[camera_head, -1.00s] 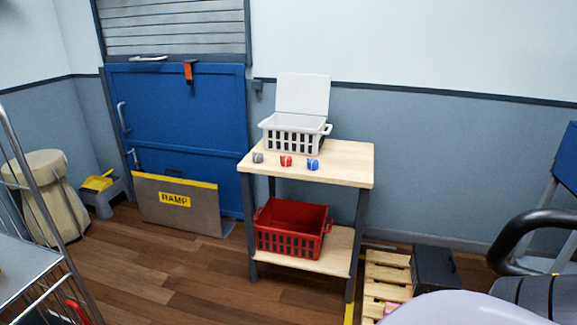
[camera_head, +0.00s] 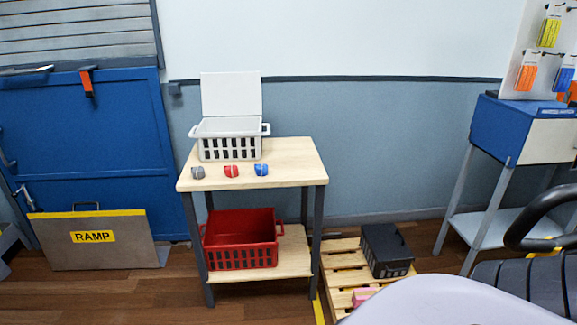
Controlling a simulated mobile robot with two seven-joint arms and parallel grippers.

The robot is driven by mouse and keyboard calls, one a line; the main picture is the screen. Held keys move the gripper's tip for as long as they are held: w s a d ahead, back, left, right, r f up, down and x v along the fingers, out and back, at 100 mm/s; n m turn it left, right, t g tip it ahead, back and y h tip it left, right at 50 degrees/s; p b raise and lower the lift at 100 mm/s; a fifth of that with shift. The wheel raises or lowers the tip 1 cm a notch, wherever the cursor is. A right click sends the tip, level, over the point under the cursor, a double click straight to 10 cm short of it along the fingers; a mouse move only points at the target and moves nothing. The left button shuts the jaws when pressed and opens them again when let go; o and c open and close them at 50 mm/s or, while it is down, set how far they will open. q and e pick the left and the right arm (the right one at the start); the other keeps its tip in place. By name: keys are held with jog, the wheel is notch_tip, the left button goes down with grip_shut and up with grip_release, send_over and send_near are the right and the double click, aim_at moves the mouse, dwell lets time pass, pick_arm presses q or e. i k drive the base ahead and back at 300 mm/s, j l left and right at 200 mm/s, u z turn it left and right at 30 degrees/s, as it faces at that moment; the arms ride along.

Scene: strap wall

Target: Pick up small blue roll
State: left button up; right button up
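The small blue roll (camera_head: 262,169) sits on the top of the wooden table (camera_head: 295,165), near its front edge. It is the rightmost of three small rolls in a row. The red roll (camera_head: 231,171) is in the middle and the grey roll (camera_head: 198,172) is on the left. Neither of my grippers shows in the head view.
A white basket (camera_head: 228,147) with a raised lid stands behind the rolls. A red crate (camera_head: 240,240) is on the lower shelf. A pallet (camera_head: 338,275) with a black crate (camera_head: 388,250) stands right of the table. Wooden floor in front of the ramp board (camera_head: 95,240) looks clear.

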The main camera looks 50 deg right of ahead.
aim_at(261, 169)
jog(key=i+l+z, duration=0.1)
jog(key=z, duration=0.25)
jog(key=i+z, duration=0.35)
jog(key=i+j+z, duration=0.1)
jog(key=z, duration=0.2)
jog(key=i, duration=0.1)
